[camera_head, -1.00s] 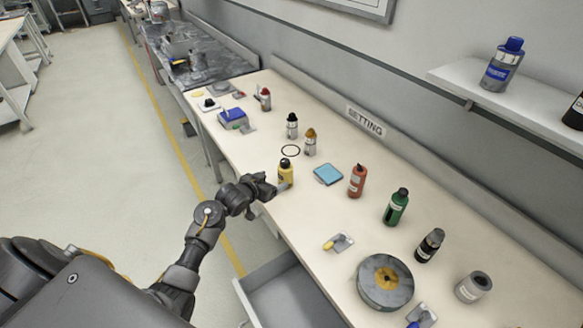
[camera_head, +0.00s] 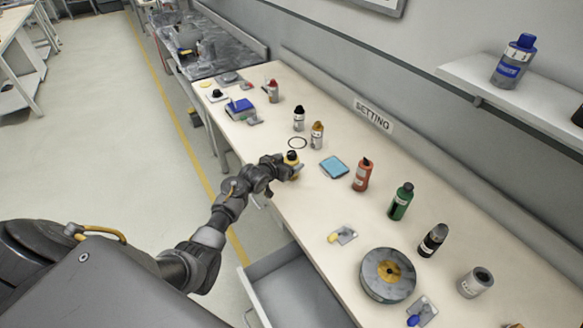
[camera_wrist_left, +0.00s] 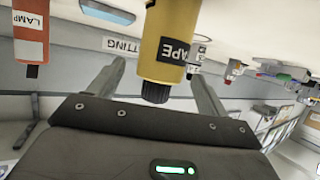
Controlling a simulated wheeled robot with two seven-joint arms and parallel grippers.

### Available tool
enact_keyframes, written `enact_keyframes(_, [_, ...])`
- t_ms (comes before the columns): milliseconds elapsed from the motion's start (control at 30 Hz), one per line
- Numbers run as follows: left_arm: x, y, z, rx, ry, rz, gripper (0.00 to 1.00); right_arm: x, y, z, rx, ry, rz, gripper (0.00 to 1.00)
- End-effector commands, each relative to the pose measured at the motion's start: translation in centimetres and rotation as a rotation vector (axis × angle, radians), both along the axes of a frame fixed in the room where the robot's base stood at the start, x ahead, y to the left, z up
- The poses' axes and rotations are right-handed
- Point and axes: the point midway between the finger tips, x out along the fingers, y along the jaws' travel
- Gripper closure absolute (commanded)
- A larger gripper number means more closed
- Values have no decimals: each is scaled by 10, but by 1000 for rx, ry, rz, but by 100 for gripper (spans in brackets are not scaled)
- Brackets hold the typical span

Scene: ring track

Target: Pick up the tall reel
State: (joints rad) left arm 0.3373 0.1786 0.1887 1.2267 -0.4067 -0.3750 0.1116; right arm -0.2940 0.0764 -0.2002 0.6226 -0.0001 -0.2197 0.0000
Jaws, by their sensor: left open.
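I cannot make out a thing that is plainly a tall reel. A yellow bottle (camera_head: 291,157) with a black cap stands at the bench's front edge, partly hidden by my left gripper (camera_head: 294,171). In the left wrist view, which is upside down, this yellow bottle (camera_wrist_left: 175,45) carries a dark label whose visible letters read "APE". The open fingers of my left gripper (camera_wrist_left: 155,65) lie to either side of it, with gaps showing near its cap. I cannot tell whether either finger touches it. My right gripper is not in view.
A red bottle (camera_head: 362,175), green bottle (camera_head: 400,202), black bottle (camera_head: 433,241) and grey cylinder (camera_head: 475,283) stand to the right. A flat round disc (camera_head: 387,275) lies near the front. A blue pad (camera_head: 334,167) lies nearby. An open drawer (camera_head: 290,290) juts out below.

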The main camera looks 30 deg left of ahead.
Motion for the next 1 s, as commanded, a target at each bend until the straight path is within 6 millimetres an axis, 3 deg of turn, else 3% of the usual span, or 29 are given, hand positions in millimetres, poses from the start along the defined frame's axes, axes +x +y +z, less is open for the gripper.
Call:
enact_keyframes(300, [34,-5,-12,-1,0,-1,23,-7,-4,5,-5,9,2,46])
enact_keyframes(667, [40,-6,-15,0,0,0,23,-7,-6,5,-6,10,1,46])
enact_keyframes(1000, [40,-6,-15,-1,0,0,64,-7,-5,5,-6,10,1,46])
